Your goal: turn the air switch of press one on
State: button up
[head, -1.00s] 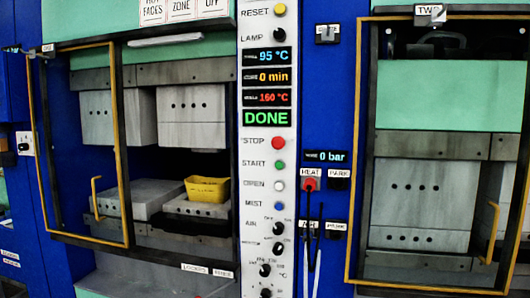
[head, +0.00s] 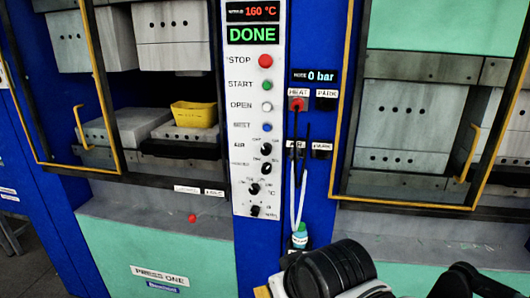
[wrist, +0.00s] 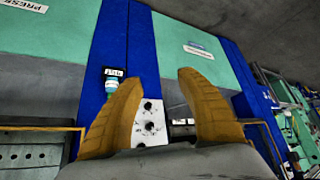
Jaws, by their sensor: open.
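The air switch (head: 267,149) of press one is a small black rotary knob labelled AIR on the white control panel (head: 241,175), under the blue button. Its pointer is too small to read. My gripper (wrist: 160,78) is open and empty in the wrist view, with two orange-brown fingers spread. The lower end of the white panel (wrist: 168,112), seen upside down, lies beyond and between the fingers, with a few black knobs (wrist: 148,106). I cannot tell if the air switch is among them. The fingers touch nothing that I can make out.
A yellow tray (head: 194,114) sits inside the open left press. The green DONE display (head: 252,34) is lit. Yellow-framed guards (head: 99,80) flank the panel. A red button (head: 192,218) sits below the left press.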

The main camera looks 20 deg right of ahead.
jog(key=shift+o, duration=0.7)
jog(key=n+t+h+p, duration=0.3)
jog(key=n+t+h, duration=0.6)
jog(key=n, duration=1.1)
send_near(265, 152)
jog(key=g+h, duration=0.1)
jog(key=x, duration=0.3)
jog(key=b+x, duration=0.1)
jog(key=x, duration=0.6)
jog(key=shift+w+a+r, duration=0.1)
jog(key=shift+w+r, duration=0.15)
jog(key=shift+w, duration=0.25)
jog(key=shift+c, duration=0.5)
grip_shut()
